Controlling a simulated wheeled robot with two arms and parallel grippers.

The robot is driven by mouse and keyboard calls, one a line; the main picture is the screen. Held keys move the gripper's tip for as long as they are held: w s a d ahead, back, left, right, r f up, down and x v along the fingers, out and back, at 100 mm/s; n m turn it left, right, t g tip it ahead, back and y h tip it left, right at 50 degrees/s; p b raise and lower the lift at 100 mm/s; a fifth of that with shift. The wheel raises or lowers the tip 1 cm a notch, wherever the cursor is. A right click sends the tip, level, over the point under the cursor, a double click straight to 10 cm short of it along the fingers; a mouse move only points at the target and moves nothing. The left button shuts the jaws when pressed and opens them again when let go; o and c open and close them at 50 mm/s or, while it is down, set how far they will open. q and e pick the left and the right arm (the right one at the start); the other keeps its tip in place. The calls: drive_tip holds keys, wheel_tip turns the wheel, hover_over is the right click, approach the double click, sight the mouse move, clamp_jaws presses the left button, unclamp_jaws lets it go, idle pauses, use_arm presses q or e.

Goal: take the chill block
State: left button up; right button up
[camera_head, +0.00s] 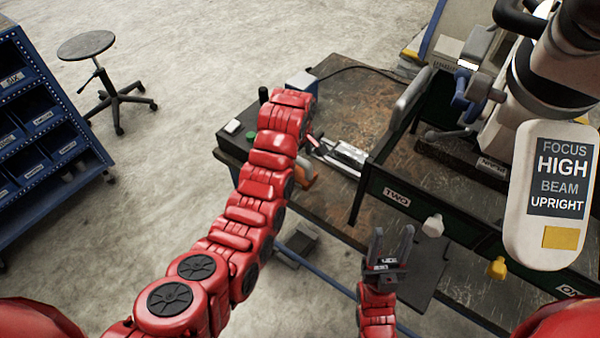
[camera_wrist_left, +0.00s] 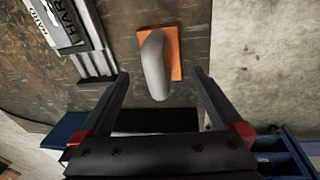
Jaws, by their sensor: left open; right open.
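I cannot tell for sure which thing is the chill block; no label naming it is readable. In the left wrist view an orange plate with a grey upright handle (camera_wrist_left: 155,65) sits on the worn table, just beyond my left gripper (camera_wrist_left: 161,74). That gripper is open, with the handle seen between its fingertips and nothing gripped. A silver ridged block with a printed label (camera_wrist_left: 85,40) lies left of it. In the head view the orange thing (camera_head: 305,178) is partly hidden by my left arm, near a silver piece (camera_head: 345,154). My right gripper (camera_head: 392,232) is open and empty, low in the middle.
A large microscope-like arm with a panel reading HIGH and UPRIGHT (camera_head: 562,180) stands at the right. A dark rack marked TWO (camera_head: 397,197) borders the table (camera_head: 345,88). Blue bins (camera_head: 40,135) and a stool (camera_head: 86,45) stand on the floor at left.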

sight(298, 173)
use_arm(q)
drive_tip(key=shift+f, duration=0.2)
wheel_tip(298, 173, down, 4)
drive_tip(key=shift+w+r+p, duration=0.15)
drive_tip(key=shift+r+p, duration=0.1)
drive_tip(key=shift+p, duration=0.85)
drive_tip(key=shift+f, duration=0.55)
drive_tip(key=shift+w, duration=0.1)
clamp_jaws()
